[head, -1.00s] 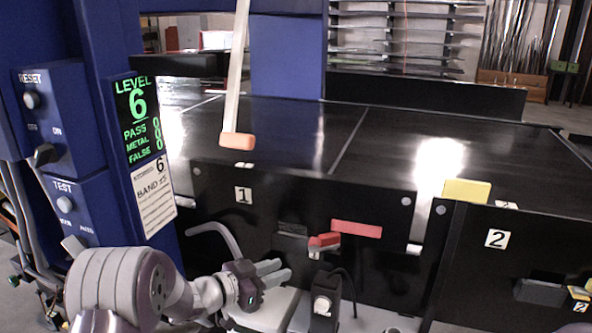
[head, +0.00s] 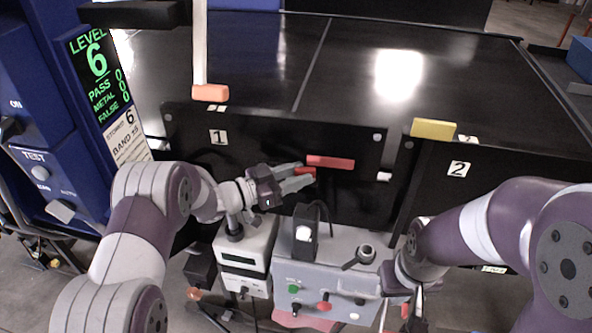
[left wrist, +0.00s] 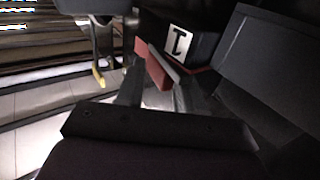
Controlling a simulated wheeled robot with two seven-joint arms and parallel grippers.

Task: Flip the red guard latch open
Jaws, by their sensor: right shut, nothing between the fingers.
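The red guard latch shows in the head view as a red bar (head: 331,162) on the black front panel marked 1, with a smaller red block (head: 305,171) just left of and below it. My left gripper (head: 300,178) is at this block, its two grey fingers slightly apart and pointing right. In the left wrist view the red part (left wrist: 156,71) shows between or just beyond the open fingers (left wrist: 155,95); contact cannot be told. My right gripper (head: 412,306) hangs at the lower right, away from the latch, shut and partly hidden.
An orange-tipped paddle (head: 210,93) hangs above panel 1. A yellow block (head: 432,129) sits at the top edge of panel 2. Below the latch stand a grey control box (head: 330,270) with knobs and a white meter box (head: 242,262). A blue control column (head: 40,120) is at the left.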

